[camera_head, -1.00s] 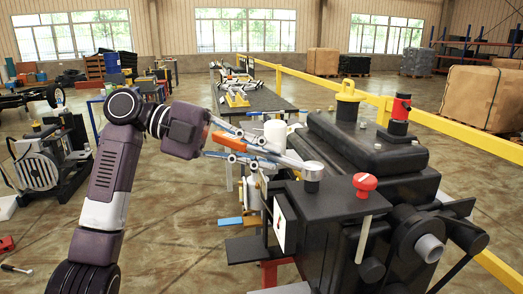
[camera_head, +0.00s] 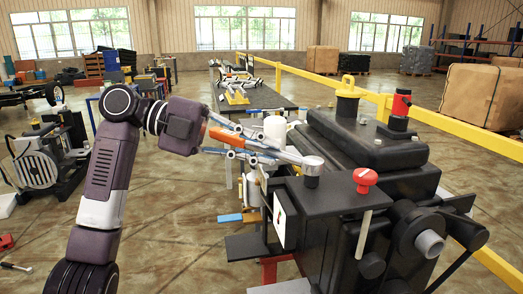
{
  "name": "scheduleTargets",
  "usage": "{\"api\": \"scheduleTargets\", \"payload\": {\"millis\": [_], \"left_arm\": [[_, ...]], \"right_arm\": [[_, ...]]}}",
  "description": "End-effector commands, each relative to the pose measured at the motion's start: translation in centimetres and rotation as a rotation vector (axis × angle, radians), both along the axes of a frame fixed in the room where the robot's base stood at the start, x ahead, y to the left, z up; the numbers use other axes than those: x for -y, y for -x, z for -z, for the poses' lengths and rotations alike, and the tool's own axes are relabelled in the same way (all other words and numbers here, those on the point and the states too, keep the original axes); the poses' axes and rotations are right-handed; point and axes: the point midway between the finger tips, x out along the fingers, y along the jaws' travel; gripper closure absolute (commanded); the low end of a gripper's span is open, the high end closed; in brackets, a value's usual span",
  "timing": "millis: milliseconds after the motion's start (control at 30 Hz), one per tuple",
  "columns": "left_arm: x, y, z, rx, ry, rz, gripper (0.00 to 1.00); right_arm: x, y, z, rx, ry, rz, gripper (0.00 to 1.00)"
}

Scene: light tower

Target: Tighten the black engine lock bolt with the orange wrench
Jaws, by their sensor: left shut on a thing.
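My left gripper (camera_head: 262,146) reaches in from the left with its blue and grey fingers shut on the orange wrench (camera_head: 226,137). The wrench's orange handle shows between the fingers near the palm. Its grey shaft points right, towards a round grey piece (camera_head: 312,162) on top of a short black cylinder (camera_head: 312,181), which looks like the lock bolt on the black engine (camera_head: 345,192). The fingers partly hide the shaft, and I cannot tell how the wrench head sits on the bolt. My right gripper is out of view.
A red knob (camera_head: 365,176) stands right of the bolt on the engine. A white cylinder (camera_head: 275,128) stands behind the fingers. A yellow rail (camera_head: 440,118) runs behind the engine. Open floor (camera_head: 165,235) lies between my arm and the engine.

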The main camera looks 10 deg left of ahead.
Motion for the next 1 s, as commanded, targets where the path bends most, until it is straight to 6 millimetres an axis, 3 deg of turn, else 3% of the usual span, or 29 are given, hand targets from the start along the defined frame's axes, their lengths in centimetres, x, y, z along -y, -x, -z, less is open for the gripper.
{"api": "scheduleTargets", "payload": {"millis": [33, 533, 1000], "left_arm": [[0.0, 0.0, 0.5, 0.001, -0.003, -0.004, 1.0], [-0.1, 0.2, 0.0, 0.001, -0.003, -0.025, 1.0], [-0.1, 0.2, -2.7, 0.002, 0.002, -0.025, 1.0]], "right_arm": [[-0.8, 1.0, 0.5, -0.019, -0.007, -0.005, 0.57], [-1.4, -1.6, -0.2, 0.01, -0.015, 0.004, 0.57], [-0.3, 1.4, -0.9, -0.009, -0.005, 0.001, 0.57]]}}
